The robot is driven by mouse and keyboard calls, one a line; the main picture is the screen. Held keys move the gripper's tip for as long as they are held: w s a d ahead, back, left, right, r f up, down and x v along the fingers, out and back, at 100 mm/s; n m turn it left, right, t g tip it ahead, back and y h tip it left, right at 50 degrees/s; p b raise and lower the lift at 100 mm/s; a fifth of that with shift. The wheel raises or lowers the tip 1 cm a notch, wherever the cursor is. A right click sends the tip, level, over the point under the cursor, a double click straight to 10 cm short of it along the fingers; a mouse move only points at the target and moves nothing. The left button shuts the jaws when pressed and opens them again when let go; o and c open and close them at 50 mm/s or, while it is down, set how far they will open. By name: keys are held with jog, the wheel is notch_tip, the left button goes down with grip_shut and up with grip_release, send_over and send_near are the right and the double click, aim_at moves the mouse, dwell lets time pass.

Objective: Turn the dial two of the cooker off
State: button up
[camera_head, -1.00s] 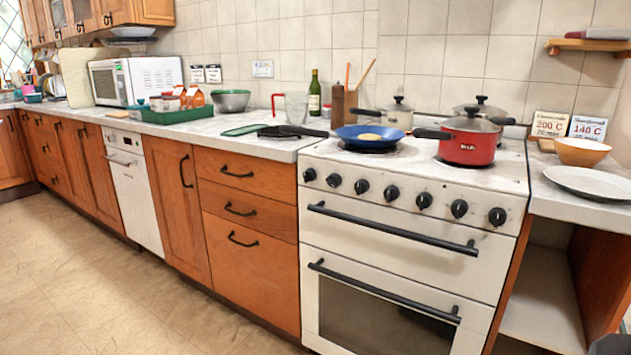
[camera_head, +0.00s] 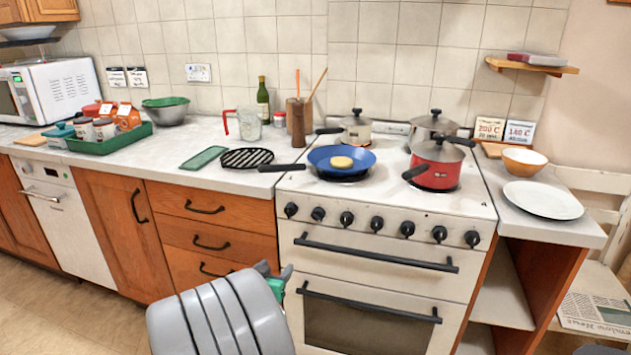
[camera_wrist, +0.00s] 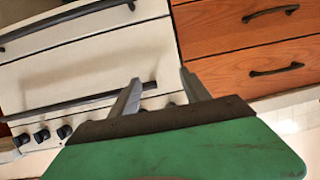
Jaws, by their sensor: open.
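The white cooker (camera_head: 372,258) stands right of the wooden drawers, with a row of several black dials along its front panel. The second dial from the left (camera_head: 318,214) shows in the head view; its setting is too small to read. In the wrist view, upside down, some dials (camera_wrist: 65,132) show at lower left, and my gripper hides others. My gripper (camera_head: 284,272) is low in front of the cooker's left edge, below the dials and apart from them. Its two grey fingers (camera_wrist: 163,88) are spread and empty, pointing towards the cooker and drawers.
A blue pan (camera_head: 322,157) with its handle over the worktop and a red lidded pot (camera_head: 437,172) stand on the hob. Two oven handles (camera_head: 375,253) stick out below the dials. A plate (camera_head: 543,200) lies on the right worktop. The floor at left is clear.

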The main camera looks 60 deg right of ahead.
aim_at(316, 219)
jog(key=s+d+r+h+p, duration=0.35)
jog(key=s+d+r, duration=0.25)
jog(key=r, duration=0.3)
jog(key=shift+m+h, duration=0.25)
jog(key=shift+m, duration=0.05)
jog(key=d, duration=0.5)
jog(key=w+d, duration=0.1)
jog(key=d, duration=0.1)
jog(key=shift+d+f, duration=0.25)
jog(key=shift+d, duration=0.1)
grip_shut()
